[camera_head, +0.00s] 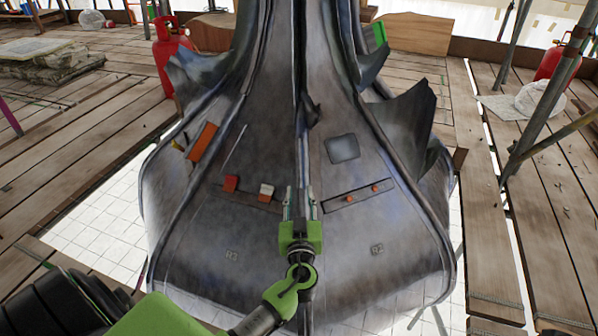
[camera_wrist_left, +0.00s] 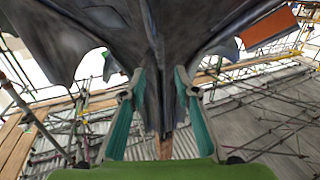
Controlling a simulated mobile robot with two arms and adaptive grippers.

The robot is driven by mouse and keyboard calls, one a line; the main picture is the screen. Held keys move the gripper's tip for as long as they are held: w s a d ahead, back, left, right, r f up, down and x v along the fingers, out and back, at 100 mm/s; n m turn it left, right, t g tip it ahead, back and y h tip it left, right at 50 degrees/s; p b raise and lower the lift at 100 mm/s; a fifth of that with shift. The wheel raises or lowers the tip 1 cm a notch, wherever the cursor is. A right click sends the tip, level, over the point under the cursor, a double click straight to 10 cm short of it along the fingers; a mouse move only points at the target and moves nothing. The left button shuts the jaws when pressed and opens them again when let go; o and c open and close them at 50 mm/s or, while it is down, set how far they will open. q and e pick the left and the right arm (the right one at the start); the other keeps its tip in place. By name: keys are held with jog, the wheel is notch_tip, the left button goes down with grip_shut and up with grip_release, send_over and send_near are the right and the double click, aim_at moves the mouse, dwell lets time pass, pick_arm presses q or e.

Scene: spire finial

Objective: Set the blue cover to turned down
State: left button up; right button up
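A spire finial of dark grey metal (camera_head: 265,140) fills the middle of the head view. A bluish-grey square plate (camera_head: 342,148) sits on its right face and may be the blue cover; no brighter blue cover shows, and I cannot tell its setting. My left gripper (camera_head: 300,195) is in front of the finial's central ridge, below and left of the plate. In the left wrist view its two teal fingers (camera_wrist_left: 159,78) stand apart, with dark metal seen between them. I cannot tell whether they touch the finial. My right gripper is not in view.
The finial's left face carries an orange plate (camera_head: 201,141), a red block (camera_head: 230,183) and a white-and-red block (camera_head: 266,192). Jagged metal leaves (camera_head: 408,115) stick out at right. Plank decking and scaffold poles (camera_head: 540,105) surround it.

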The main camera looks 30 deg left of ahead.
aim_at(299, 172)
pick_arm(q)
jog(key=b+x, duration=0.1)
jog(key=x, duration=1)
jog(key=shift+w+a+f, duration=0.1)
jog(key=shift+w+a, duration=0.1)
jog(key=shift+w, duration=0.05)
jog(key=shift+c, duration=0.5)
grip_shut()
